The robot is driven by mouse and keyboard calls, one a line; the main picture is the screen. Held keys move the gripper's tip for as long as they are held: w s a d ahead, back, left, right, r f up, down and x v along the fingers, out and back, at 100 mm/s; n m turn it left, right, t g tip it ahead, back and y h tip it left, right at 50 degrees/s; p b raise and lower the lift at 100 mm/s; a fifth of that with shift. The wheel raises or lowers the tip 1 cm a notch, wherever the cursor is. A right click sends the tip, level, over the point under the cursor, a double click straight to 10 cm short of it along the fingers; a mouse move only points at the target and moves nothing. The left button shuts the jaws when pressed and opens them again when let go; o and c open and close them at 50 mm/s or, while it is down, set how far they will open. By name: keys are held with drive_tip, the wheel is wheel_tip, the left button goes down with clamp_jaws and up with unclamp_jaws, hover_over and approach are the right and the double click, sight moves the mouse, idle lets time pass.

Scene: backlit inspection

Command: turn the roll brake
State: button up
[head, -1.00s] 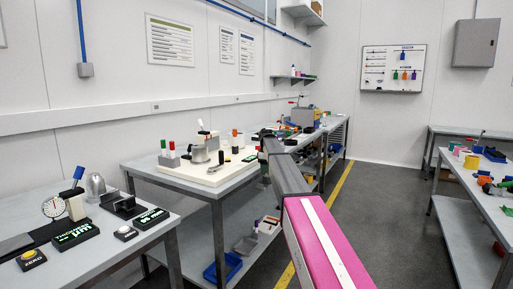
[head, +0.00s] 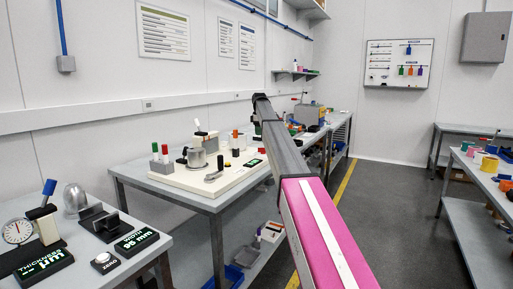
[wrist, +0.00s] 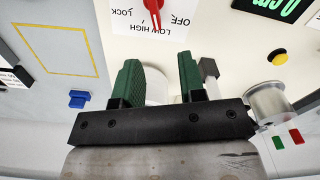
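In the wrist view, a red pointer knob (wrist: 154,8) stands at the top edge, partly cut off. It sits at a white label (wrist: 150,25) reading OFF, LOW, HIGH and LOCK, seen upside down. I take this to be the roll brake. My gripper (wrist: 158,85) has two green fingers, spread apart with a clear gap. The knob lies beyond the fingertips, not between them. A pale rounded thing shows behind the gap; I cannot tell what it is. In the head view the fingers and knob cannot be made out.
The wrist view shows a yellow-outlined area (wrist: 58,48), a blue part (wrist: 78,98), a yellow button (wrist: 279,58) and a metal cylinder (wrist: 272,104). In the head view, a fixture board (head: 225,180) lies on the middle bench; gauges stand on the near bench.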

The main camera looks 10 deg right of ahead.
sight(259, 148)
drive_tip(key=f, duration=1)
drive_tip(key=shift+w+f, duration=0.2)
drive_tip(key=shift+w, duration=0.05)
clamp_jaws()
